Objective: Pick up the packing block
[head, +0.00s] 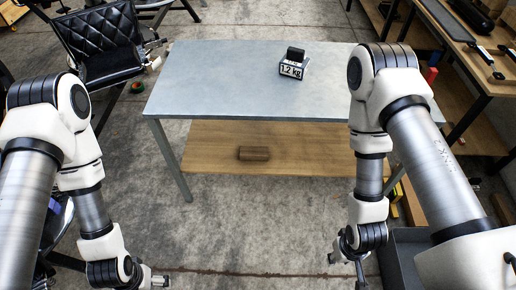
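A small brown block (254,153), which looks like the packing block, lies on the wooden lower shelf (215,148) of the table, near the shelf's middle. My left gripper (158,281) is low at the bottom left, in front of the table and well apart from the block. Only a small part of its end shows, so its opening is unclear. My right gripper (346,262) hangs low at the lower right, in front of the table and apart from the block. Its fingers are small and partly hidden by the wrist. I see nothing held in either gripper.
A black and white item marked 1.2 kg (292,64) stands on the grey tabletop (215,80), above the shelf. A black barber chair (101,45) stands at the upper left. A grey bin (405,255) stands at the lower right. The floor before the table is clear.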

